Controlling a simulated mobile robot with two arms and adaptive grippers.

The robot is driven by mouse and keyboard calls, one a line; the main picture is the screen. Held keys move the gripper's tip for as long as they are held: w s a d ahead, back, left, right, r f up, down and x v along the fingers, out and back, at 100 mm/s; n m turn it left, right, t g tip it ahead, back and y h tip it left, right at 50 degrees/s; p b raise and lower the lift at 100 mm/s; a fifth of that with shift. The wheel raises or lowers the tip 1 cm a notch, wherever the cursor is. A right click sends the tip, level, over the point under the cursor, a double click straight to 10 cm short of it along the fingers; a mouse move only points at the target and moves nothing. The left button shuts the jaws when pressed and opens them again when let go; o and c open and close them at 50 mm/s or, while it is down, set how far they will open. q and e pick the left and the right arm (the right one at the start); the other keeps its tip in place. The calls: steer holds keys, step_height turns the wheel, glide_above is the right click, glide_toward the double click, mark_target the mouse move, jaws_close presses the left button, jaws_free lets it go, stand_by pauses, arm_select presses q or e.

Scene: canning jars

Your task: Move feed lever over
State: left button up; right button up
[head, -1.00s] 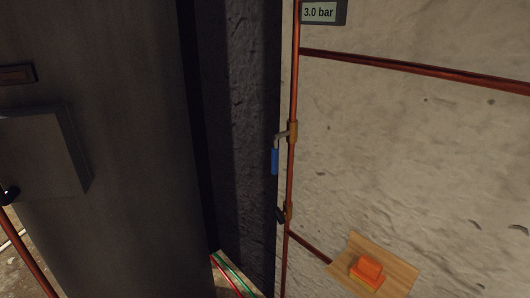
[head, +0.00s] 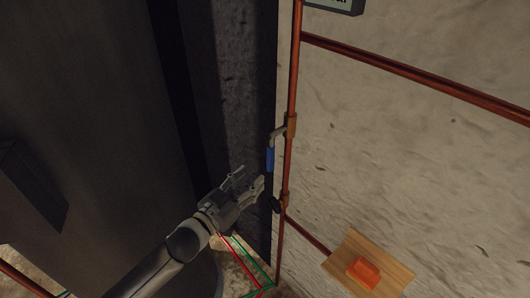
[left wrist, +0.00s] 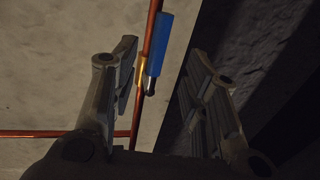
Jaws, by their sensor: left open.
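The lever with a blue handle (head: 270,159) hangs down from a brass valve (head: 291,125) on the upright copper pipe (head: 295,75). My left gripper (head: 251,177) is open and empty, just left of and slightly below the blue handle in the head view. In the left wrist view, the blue handle (left wrist: 160,45) shows between the two spread fingers, beyond them, with the copper pipe beside it. I see no contact between fingers and handle. My right gripper is not in view.
A second fitting with a dark knob (head: 277,205) sits lower on the pipe. An orange block (head: 363,272) is on a wooden board (head: 397,273) at lower right. A large dark cabinet (head: 90,110) stands at left. The pale stone wall (head: 420,170) is behind the pipe.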

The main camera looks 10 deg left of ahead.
mark_target(268, 163)
arm_select(q)
steer(key=p+x, duration=0.2)
steer(key=x, duration=0.8)
steer(key=shift+w+d, duration=0.15)
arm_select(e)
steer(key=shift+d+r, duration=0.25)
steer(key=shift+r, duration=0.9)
arm_select(q)
jaws_close()
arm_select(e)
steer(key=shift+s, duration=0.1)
